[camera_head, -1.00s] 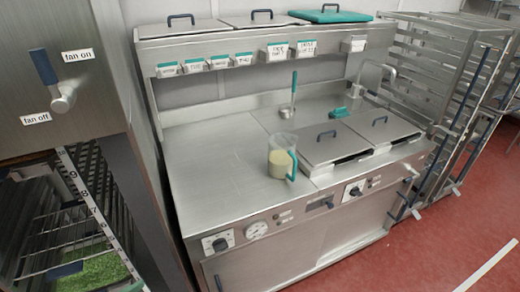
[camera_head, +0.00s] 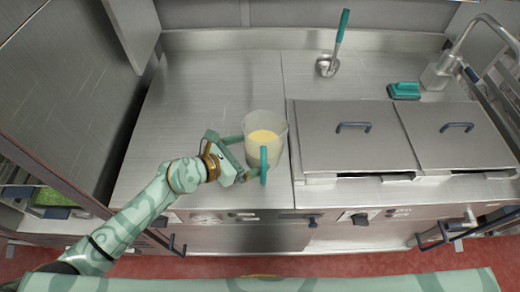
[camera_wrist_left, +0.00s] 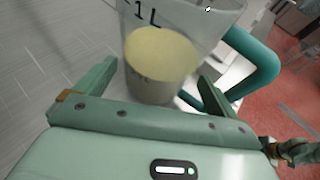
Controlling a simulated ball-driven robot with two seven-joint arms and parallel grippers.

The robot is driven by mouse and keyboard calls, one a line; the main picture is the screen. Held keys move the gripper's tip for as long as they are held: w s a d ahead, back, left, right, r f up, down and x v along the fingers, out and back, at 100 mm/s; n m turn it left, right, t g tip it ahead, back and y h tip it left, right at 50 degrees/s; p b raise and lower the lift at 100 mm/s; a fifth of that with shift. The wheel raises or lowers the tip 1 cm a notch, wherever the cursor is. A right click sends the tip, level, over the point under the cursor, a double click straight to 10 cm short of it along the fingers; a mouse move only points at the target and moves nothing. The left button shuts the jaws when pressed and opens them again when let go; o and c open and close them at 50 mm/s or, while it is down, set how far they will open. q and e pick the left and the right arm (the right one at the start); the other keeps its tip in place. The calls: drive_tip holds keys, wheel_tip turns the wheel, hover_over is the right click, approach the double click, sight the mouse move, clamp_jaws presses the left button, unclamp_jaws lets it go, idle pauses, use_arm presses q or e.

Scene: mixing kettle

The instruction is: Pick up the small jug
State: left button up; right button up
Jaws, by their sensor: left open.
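The small jug (camera_head: 266,131) is clear with a pale yellow filling and a teal handle. It stands upright on the steel worktop, left of the lidded wells. My left gripper (camera_head: 240,163) is open at the jug's near left side, with one finger by its wall and the other near the handle. In the left wrist view the jug (camera_wrist_left: 158,60) stands just ahead of and partly between the two open fingers (camera_wrist_left: 158,82), its handle at the right finger. I cannot tell whether a finger touches it. My right gripper is not in view.
Two steel lids (camera_head: 352,137) with dark handles cover the wells right of the jug. A ladle (camera_head: 328,65) and a teal brush (camera_head: 404,91) lie farther back, near a tap (camera_head: 440,72). The worktop left of the jug is clear. A steel cabinet (camera_head: 70,95) borders the left.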

use_arm(q)
drive_tip(key=b+x, duration=0.1)
drive_tip(key=x, duration=0.3)
drive_tip(key=shift+w+d+f, duration=0.15)
drive_tip(key=shift+w+d, duration=0.1)
drive_tip(key=shift+a, duration=0.1)
drive_tip(key=shift+c, duration=0.8)
drive_tip(key=c, duration=0.9)
